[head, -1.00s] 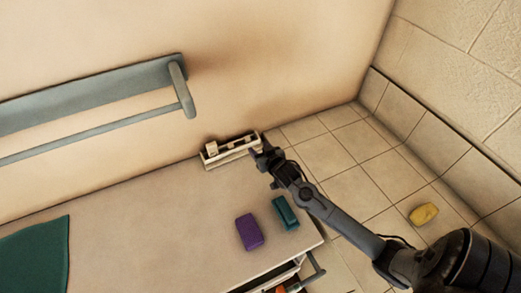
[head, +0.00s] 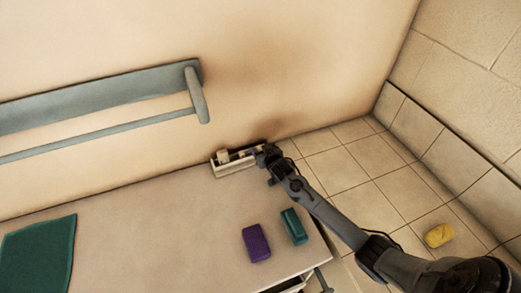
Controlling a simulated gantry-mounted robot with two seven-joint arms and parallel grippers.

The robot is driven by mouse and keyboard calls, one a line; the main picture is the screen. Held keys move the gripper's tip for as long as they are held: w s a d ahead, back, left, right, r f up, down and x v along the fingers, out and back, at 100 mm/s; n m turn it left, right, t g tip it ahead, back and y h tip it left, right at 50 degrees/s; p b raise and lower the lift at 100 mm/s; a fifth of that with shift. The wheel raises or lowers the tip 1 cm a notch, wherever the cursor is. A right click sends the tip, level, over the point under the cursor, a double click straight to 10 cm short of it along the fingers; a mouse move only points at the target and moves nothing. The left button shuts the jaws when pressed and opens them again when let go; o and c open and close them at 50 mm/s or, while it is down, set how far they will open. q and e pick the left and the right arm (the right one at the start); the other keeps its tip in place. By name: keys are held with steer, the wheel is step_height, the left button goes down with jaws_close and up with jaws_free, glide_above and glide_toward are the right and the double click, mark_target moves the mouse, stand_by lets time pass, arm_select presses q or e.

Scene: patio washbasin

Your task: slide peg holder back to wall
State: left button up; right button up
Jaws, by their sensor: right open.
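The peg holder (head: 236,167) is a small pale open box with several small items in it. It stands at the back right corner of the counter, close against the wall. My right gripper (head: 266,156) is at the right end of the holder, and its fingers are small and dark here. It looks to be touching or just beside that end; I cannot tell which. My left gripper is not in view.
A purple block (head: 256,243) and a teal block (head: 294,226) lie on the counter (head: 160,220) near its right edge. A green cloth (head: 38,258) lies at the left. A grey towel rail (head: 100,97) is on the wall above. A yellow block (head: 439,235) lies on the tiled floor.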

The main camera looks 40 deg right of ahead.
steer(key=shift+w+d+f, duration=0.15)
steer(key=shift+w, duration=0.2)
jaws_close()
